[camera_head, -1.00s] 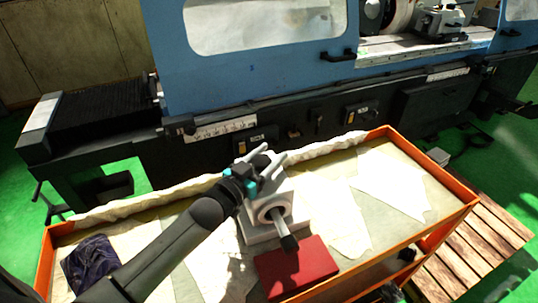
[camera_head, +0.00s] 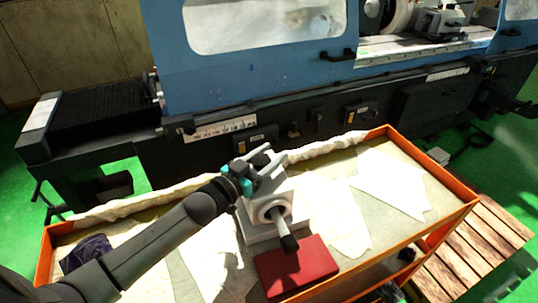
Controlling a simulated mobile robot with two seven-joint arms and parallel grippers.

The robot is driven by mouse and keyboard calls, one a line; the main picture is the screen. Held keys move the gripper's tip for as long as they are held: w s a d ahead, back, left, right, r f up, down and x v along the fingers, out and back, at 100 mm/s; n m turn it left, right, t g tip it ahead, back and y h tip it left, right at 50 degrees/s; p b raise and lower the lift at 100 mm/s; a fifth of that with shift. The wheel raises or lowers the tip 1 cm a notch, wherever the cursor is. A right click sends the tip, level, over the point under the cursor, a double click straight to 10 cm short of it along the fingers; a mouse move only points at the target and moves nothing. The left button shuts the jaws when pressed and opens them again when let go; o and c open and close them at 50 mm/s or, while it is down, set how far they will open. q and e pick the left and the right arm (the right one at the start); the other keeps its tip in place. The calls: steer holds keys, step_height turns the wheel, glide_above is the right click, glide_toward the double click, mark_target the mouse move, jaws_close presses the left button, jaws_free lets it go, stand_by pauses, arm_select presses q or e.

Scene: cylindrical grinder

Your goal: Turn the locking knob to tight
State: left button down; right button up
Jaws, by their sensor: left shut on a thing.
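A grey tailstock-like unit (camera_head: 257,228) stands on the cart, with a round bore and a dark-tipped spindle (camera_head: 287,238) pointing toward me. My left gripper (camera_head: 259,165) comes in from the left and is at the top of this unit, shut on a part there. The arm and gripper hide most of that part, so I cannot make out the locking knob clearly. A light grey lever or bar (camera_head: 271,163) shows beside the fingers. My right gripper is not in view.
The orange-rimmed cart (camera_head: 455,185) holds a red block (camera_head: 296,266), pale sheets (camera_head: 391,184) and a dark cloth (camera_head: 86,251). The blue grinder (camera_head: 260,66) stands behind. A wooden pallet (camera_head: 484,237) lies at right.

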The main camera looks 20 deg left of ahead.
arm_select(q)
steer(key=m+h, duration=0.1)
steer(key=h, duration=0.1)
steer(key=m+g+h+b, duration=0.1)
steer(key=shift+s+d+f+m+g+h+b, duration=0.1)
steer(key=shift+d+m+g+h+b, duration=0.1)
steer(key=shift+m+g+h+b, duration=0.15)
steer(key=m+g+h+b, duration=0.1)
steer(key=h, duration=0.1)
steer(key=m+g+h+b, duration=0.2)
steer(key=shift+s+d, duration=0.2)
steer(key=shift+d, duration=0.15)
steer(key=m+g+h+b, duration=0.3)
steer(key=g, duration=0.1)
steer(key=shift+s+d, duration=0.3)
steer(key=shift+s, duration=0.05)
steer(key=shift+s+d+m+g+h+b, duration=0.15)
steer(key=shift+m+g+h+b, duration=0.1)
steer(key=shift+m+g+b, duration=0.3)
steer(key=shift+s+m+g+h+b, duration=0.1)
steer(key=shift+m+g+h+b, duration=0.2)
steer(key=shift+g, duration=0.3)
steer(key=shift+s+d+m+g+h+b, duration=0.1)
steer(key=shift+s+m+g+h+b, duration=0.1)
steer(key=shift+m+g+b, duration=0.35)
steer(key=shift+g, duration=0.25)
steer(key=shift+c, duration=1.2)
jaws_free()
steer(key=shift+a, duration=0.2)
